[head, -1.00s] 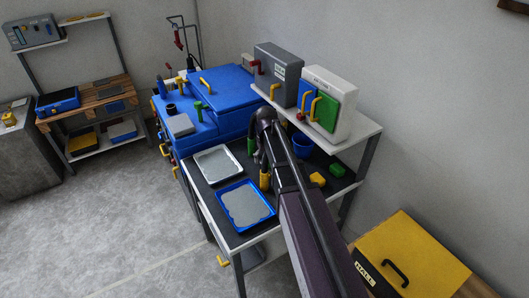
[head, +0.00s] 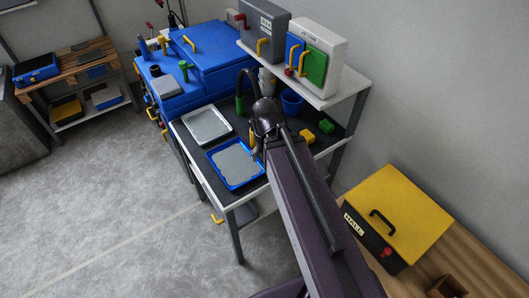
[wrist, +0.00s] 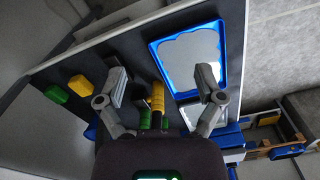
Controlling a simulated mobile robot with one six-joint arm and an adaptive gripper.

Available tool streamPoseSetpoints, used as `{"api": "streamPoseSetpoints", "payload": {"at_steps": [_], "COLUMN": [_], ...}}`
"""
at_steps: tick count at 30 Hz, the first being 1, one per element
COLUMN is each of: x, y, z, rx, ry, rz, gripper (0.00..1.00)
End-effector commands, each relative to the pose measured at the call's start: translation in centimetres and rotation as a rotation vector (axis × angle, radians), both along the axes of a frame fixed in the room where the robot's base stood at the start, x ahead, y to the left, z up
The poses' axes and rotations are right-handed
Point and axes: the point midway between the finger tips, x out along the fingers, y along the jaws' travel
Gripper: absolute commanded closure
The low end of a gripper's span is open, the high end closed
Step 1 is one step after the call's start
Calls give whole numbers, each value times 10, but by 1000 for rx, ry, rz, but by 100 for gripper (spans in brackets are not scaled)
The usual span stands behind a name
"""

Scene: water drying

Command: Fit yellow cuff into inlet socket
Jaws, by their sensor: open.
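The yellow cuff (wrist: 158,96) shows in the wrist view between the two fingers of my gripper (wrist: 163,86), which is open. I cannot tell whether a finger touches it. A green cuff (wrist: 145,119) is beside it, nearer my palm. In the head view the green cuff (head: 239,105) hangs below a black hose (head: 247,74) at the black-topped bench (head: 198,172), and a little of the yellow cuff (head: 252,139) shows left of my arm. My gripper is hidden there behind my arm. I cannot tell which fitting is the inlet socket.
A blue tray (head: 263,176) and a white tray (head: 228,134) lie on the bench left of my arm. Yellow (head: 307,135) and green (head: 326,126) blocks lie right. A shelf (head: 319,98) with machines overhangs the bench. A blue machine (head: 205,82) with upright fittings stands behind.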

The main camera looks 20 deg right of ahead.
Motion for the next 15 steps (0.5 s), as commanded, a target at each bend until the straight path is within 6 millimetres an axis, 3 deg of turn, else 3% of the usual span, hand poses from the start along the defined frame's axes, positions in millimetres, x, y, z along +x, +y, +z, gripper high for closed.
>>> {"api": "streamPoseSetpoints", "payload": {"at_steps": [5, 8, 11, 15], "x": [7, 22, 47, 94], "y": [0, -1, -3, -7], "z": [0, -1, -2, -4], "rx": [0, 0, 0, 1], "ry": [0, 0, 0, 0], "rz": [4, 12, 24, 53], "gripper": [6, 6, 6, 6]}}
